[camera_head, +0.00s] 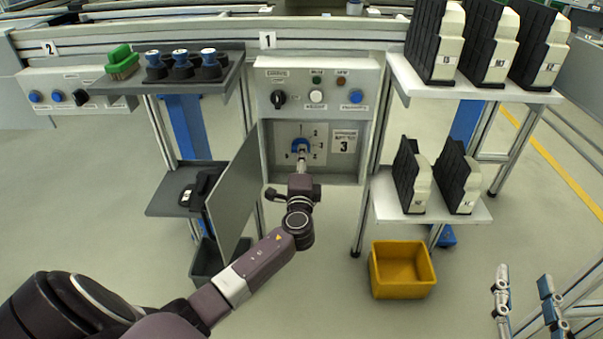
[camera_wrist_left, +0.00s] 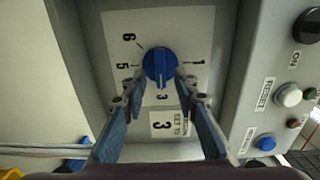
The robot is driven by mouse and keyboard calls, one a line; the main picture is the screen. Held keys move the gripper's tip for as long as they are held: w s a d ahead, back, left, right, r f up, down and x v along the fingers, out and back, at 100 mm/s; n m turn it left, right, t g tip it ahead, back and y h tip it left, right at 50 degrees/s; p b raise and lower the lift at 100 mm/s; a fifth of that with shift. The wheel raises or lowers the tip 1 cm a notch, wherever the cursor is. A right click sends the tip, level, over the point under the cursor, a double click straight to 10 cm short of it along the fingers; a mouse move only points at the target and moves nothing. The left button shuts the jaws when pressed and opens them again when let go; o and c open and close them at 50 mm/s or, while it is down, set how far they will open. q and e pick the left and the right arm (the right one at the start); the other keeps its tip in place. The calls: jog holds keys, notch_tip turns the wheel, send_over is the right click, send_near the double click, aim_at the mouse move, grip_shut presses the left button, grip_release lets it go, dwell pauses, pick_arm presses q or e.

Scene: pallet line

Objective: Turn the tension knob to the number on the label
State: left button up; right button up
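The blue tension knob (camera_wrist_left: 160,62) sits on a white numbered dial plate (camera_wrist_left: 118,28) in an open cabinet. In the left wrist view, a pale mark on the knob appears to point down toward the 3. The label (camera_wrist_left: 172,124) beside the dial shows a 3; it also shows in the head view (camera_head: 344,142). My left gripper (camera_wrist_left: 160,82) is at the knob, its blue fingers apart with one on each side. I cannot tell whether they touch it. It partly covers the knob (camera_head: 301,144) in the head view. My right gripper (camera_head: 526,300) is open and empty at lower right.
The grey cabinet door (camera_head: 234,192) stands open left of my arm. Above the dial is a panel with a black switch (camera_head: 278,98) and buttons. Shelves with black-and-white units (camera_head: 436,42) stand right. A yellow bin (camera_head: 402,268) is on the floor.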

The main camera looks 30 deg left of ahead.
pick_arm(q)
jog(key=v, duration=1)
jog(key=shift+d, duration=0.15)
